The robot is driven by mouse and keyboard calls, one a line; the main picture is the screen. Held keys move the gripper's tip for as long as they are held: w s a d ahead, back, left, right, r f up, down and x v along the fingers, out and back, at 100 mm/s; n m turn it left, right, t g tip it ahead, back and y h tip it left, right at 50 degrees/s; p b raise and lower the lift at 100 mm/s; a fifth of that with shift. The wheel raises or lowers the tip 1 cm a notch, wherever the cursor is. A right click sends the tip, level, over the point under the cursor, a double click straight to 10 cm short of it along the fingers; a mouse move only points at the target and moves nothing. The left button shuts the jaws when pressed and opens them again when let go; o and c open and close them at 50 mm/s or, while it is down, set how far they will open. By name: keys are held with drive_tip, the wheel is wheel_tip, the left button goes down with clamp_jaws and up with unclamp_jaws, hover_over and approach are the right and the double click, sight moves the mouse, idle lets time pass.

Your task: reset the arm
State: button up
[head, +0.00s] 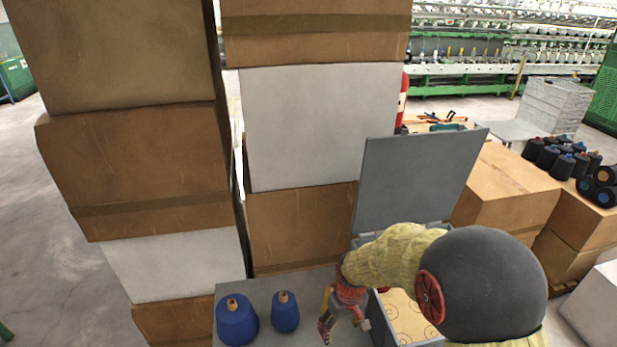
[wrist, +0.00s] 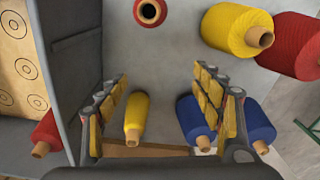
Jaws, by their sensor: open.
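My gripper (head: 343,324) hangs low over the grey table (head: 262,276), just left of the open grey box (head: 381,312). In the wrist view my gripper (wrist: 160,100) is open, with its two fingers wide apart. A small yellow thread cone (wrist: 137,112) shows between the fingers, and nothing is held. A blue cone (wrist: 190,118) shows by the right finger, with another blue cone (wrist: 259,120) beyond it. In the head view, two blue cones, one larger (head: 236,322) and one smaller (head: 286,315), stand left of my gripper. My forearm hides part of the box.
The box's raised lid (head: 415,180) stands behind my arm. Tall carton stacks (head: 140,160) rise at the left and behind the table. The wrist view shows a red cone (wrist: 150,12), a large yellow cone (wrist: 236,30), another red one (wrist: 290,45) and a red one by the box (wrist: 47,132).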

drive_tip(key=s+d+r+m+t, duration=0.1)
drive_tip(key=s+d+r, duration=0.2)
drive_tip(key=s+r, duration=0.3)
drive_tip(key=s+d+r+m+t+b, duration=0.1)
drive_tip(key=s+d+r+m+t, duration=0.1)
drive_tip(key=s+r, duration=0.5)
drive_tip(key=s+d+r+m+t, duration=0.1)
drive_tip(key=s+d+r, duration=0.3)
drive_tip(key=r, duration=1.2)
drive_tip(key=s+t, duration=0.1)
drive_tip(key=s, duration=0.2)
drive_tip(key=shift+s+d+m+b, duration=0.25)
drive_tip(key=shift+d+m+b, duration=0.05)
drive_tip(key=shift+d+m, duration=0.1)
